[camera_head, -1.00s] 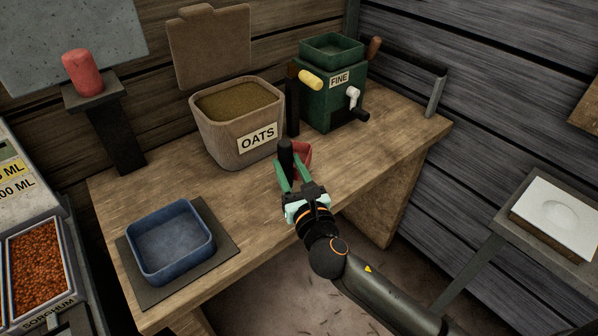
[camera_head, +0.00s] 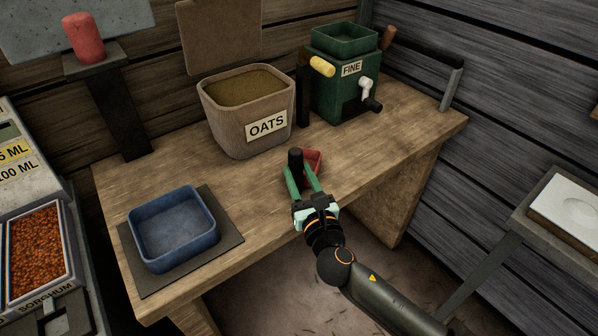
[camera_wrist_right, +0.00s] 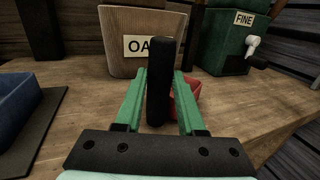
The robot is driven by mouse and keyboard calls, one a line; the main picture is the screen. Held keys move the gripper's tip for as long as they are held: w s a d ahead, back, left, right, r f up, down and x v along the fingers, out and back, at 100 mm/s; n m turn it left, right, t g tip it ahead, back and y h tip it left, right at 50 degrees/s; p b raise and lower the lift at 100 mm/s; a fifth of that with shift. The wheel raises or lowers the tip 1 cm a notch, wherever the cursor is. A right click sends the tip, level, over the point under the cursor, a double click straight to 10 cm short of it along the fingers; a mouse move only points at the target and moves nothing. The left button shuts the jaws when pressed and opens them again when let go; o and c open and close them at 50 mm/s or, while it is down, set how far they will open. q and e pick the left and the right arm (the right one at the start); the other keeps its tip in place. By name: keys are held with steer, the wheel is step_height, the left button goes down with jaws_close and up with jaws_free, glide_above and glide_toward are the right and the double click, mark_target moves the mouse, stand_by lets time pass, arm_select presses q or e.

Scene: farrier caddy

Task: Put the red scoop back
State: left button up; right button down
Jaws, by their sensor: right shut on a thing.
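The red scoop (camera_head: 314,160) has a small red bowl and a thick black upright handle (camera_head: 295,167). My right gripper (camera_head: 303,178) is shut on the black handle, near the bench's front edge and in front of the oats bin. In the right wrist view the handle (camera_wrist_right: 160,85) stands between the green fingers, and the red bowl (camera_wrist_right: 190,88) shows behind and to the right, partly hidden by a finger. I cannot tell whether the scoop touches the bench. My left gripper is not in view.
The oats bin (camera_head: 220,125) stands behind the scoop, with a green mill (camera_head: 335,95) marked FINE to its right. A blue tray (camera_head: 175,255) sits on a dark mat at left. A red block (camera_head: 88,38) sits on a wall stand. Bench between tray and scoop is clear.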

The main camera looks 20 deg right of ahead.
steer(key=shift+f+b, duration=0.35)
steer(key=shift+f, duration=0.15)
stand_by(0.6)
steer(key=shift+c, duration=2.2)
jaws_free()
steer(key=shift+f, duration=0.1)
